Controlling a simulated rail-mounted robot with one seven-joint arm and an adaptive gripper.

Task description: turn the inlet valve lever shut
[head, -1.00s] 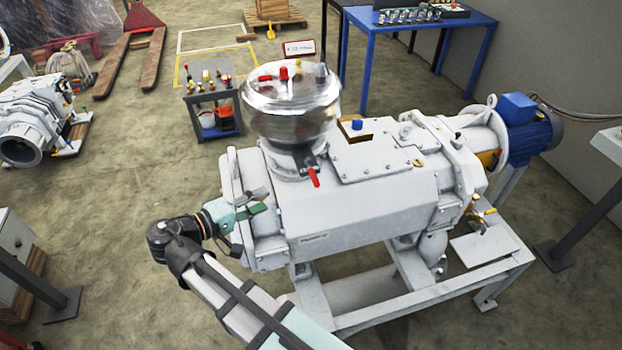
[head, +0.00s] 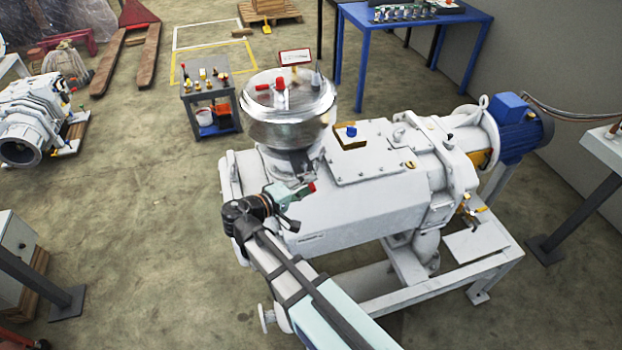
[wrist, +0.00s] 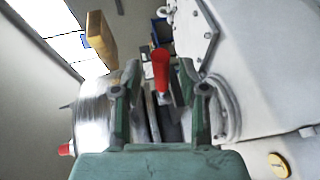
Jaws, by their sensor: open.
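The inlet valve lever (head: 312,187) has a red handle and sits at the neck below the shiny silver dome on the white vacuum pump. Only its red tip shows in the head view, beyond my gripper (head: 297,194). In the wrist view the red handle (wrist: 161,68) lies between my gripper's two green fingers (wrist: 165,92), with gaps visible on both sides. The fingers are open around the lever, and I see no clear contact. The lever's pivot is largely hidden by my gripper.
The silver dome (head: 290,115) stands close above and behind my gripper. The pump body (head: 365,205) lies to its right, with a blue motor (head: 522,135) at the far end. A small tool cart (head: 210,100) stands behind.

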